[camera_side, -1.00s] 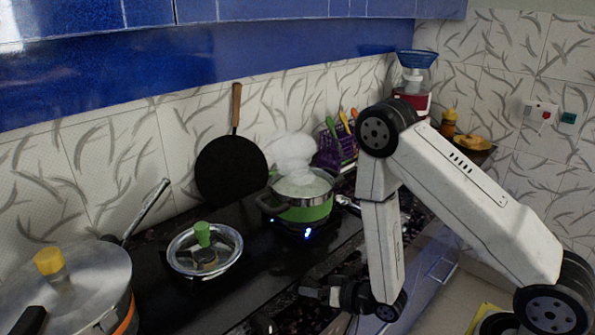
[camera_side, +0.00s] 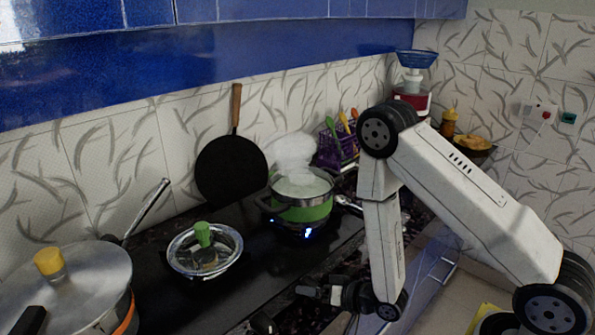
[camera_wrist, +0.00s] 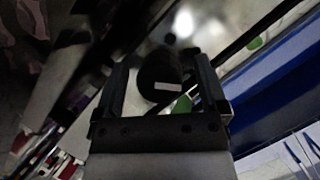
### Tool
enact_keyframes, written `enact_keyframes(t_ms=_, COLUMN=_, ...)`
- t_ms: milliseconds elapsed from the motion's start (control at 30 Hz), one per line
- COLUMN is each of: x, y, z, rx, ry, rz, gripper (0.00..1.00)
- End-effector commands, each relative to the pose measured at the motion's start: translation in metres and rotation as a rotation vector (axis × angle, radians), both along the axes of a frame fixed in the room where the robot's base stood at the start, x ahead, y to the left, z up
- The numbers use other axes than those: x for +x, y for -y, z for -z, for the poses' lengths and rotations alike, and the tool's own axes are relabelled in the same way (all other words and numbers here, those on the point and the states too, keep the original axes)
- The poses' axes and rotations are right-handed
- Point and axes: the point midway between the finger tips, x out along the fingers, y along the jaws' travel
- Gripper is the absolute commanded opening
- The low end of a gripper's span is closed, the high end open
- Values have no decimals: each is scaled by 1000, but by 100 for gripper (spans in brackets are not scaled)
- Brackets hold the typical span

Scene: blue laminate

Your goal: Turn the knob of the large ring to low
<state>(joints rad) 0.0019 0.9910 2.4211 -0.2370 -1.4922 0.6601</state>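The pot (camera_side: 305,212), green and steel with steam above it, stands on the lit ring; a small blue flame (camera_side: 308,233) shows under its front. In the wrist view a black round knob (camera_wrist: 160,85) with a white mark lies between the fingers of my gripper (camera_wrist: 163,88). In the side view my gripper (camera_side: 322,293) is low at the stove's front edge, right of centre, and the knob there is hidden or too dark to tell.
A second dark knob (camera_side: 262,323) sits at the front edge to the left. A small lidded pan (camera_side: 204,262) with a green handle is on the left of the stove. A large lidded pot (camera_side: 85,290) fills the lower left. A black flat pan (camera_side: 230,170) leans on the wall.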

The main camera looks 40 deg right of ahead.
Motion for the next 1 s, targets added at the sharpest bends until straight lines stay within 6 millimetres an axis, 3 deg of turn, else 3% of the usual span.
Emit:
enact_keyframes(t_ms=467, x=0, y=-1, z=0, rx=-87, ry=0, rz=-4, gripper=92)
enact_keyframes(t_ms=1000, x=0, y=-1, z=1, rx=-472, ry=0, rz=-4, gripper=92)
